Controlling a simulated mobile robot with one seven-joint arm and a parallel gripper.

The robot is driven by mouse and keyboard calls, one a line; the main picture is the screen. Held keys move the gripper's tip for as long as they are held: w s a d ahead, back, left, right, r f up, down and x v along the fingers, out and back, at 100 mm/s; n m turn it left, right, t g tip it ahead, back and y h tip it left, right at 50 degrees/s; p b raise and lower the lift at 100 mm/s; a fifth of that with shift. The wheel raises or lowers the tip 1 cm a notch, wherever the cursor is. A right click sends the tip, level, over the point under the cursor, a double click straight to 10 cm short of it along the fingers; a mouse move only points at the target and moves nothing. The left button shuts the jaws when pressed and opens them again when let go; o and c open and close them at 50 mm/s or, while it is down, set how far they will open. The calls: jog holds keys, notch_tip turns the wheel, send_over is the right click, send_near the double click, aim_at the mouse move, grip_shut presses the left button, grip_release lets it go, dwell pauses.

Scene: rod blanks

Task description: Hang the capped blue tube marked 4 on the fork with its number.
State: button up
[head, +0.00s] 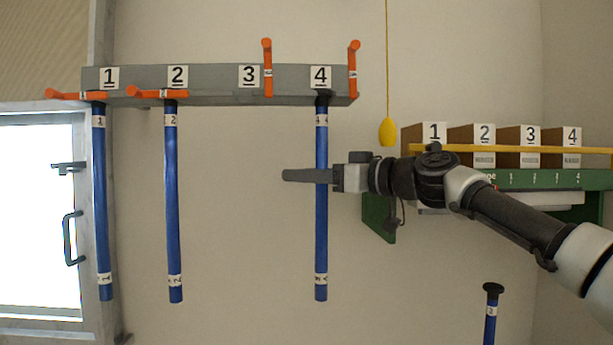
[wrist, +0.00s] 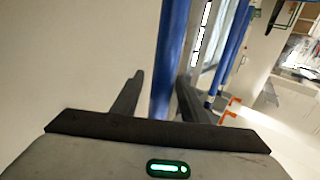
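The blue tube marked 4 (head: 321,235) hangs upright below the number 4 plate (head: 320,77), its black cap (head: 323,97) at the rail's lower edge. The fork itself is too small to make out there. The orange bar (head: 353,70) beside plate 4 stands upright. My gripper (head: 290,175) is at the tube's upper middle, with its fingers pointing left across it. In the wrist view, the tube (wrist: 168,60) passes between the two fingers, with a visible gap on the left finger's side; the gripper looks open around it.
Blue tubes 1 (head: 101,210) and 2 (head: 172,210) hang at the left, with their orange bars level. Place 3 is empty, its bar (head: 267,68) upright. Another capped tube (head: 490,315) stands at lower right. A yellow float (head: 388,132) hangs near numbered boxes (head: 425,137).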

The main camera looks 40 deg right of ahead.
jog(key=b+v, duration=0.1)
jog(key=v, duration=1.6)
jog(key=shift+s+b, duration=0.25)
jog(key=shift+b, duration=0.15)
jog(key=shift+d, duration=0.1)
jog(key=a+f+g+h+p, duration=0.1)
jog(key=a+f+g+p, duration=0.15)
jog(key=a, duration=0.95)
jog(key=a+f+g+h+p, duration=0.1)
jog(key=a+f+g, duration=0.15)
jog(key=a, duration=0.85)
jog(key=s+a+f+m+g+h+p, duration=0.1)
jog(key=s+a+f+m+g+h, duration=0.1)
jog(key=f, duration=1)
jog(key=s+a+f+m+g+h+p, duration=0.2)
jog(key=a+f+g, duration=0.2)
jog(key=a+f, duration=0.3)
notch_tip(320, 180, down, 5)
jog(key=shift+s+f, duration=0.15)
jog(key=shift+s, duration=0.1)
jog(key=shift+c, duration=0.4)
